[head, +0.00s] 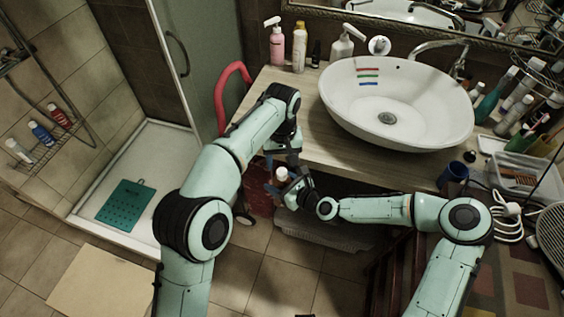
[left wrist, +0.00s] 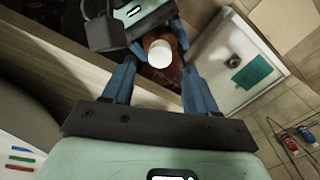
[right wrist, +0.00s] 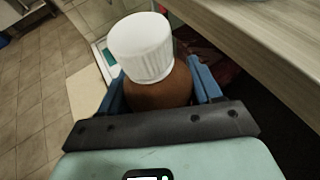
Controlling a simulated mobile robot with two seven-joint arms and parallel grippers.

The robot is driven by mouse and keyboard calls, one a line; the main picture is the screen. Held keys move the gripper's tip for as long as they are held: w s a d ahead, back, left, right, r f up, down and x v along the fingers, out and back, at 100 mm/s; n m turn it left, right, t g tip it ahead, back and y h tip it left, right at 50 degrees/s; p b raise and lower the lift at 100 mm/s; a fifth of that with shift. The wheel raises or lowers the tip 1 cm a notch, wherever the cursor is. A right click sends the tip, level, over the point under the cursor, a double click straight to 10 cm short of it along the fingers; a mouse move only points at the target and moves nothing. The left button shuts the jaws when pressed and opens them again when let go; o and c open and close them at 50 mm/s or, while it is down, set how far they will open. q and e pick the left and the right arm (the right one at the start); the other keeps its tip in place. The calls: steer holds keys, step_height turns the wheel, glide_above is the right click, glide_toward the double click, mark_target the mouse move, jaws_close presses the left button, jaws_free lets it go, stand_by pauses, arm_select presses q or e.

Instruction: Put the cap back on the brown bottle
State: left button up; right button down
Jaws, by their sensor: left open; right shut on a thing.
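The brown bottle (right wrist: 158,94) is held between the blue fingers of my right gripper (right wrist: 160,86), which is shut on it. The white cap (right wrist: 141,47) sits on top of the bottle; I cannot tell whether it is screwed tight. The cap also shows in the left wrist view (left wrist: 160,53), between the spread fingers of my left gripper (left wrist: 157,62), with a gap on each side. My left gripper is open and empty. In the head view the cap (head: 282,174) is small and the bottle is mostly hidden by the grippers.
The wooden counter (head: 312,137) with the white basin (head: 345,105) lies behind and right of the grippers. Several bottles stand at its back and right. A red-armed chair (head: 233,80) is behind my left arm. The shower tray (head: 150,165) is at left.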

arm_select(q)
steer(key=o, duration=0.6)
steer(key=shift+c, duration=0.2)
step_height(320, 180, up, 8)
steer(key=shift+f, duration=0.25)
steer(key=shift+w+a+f, duration=0.1)
steer(key=shift+f, duration=0.05)
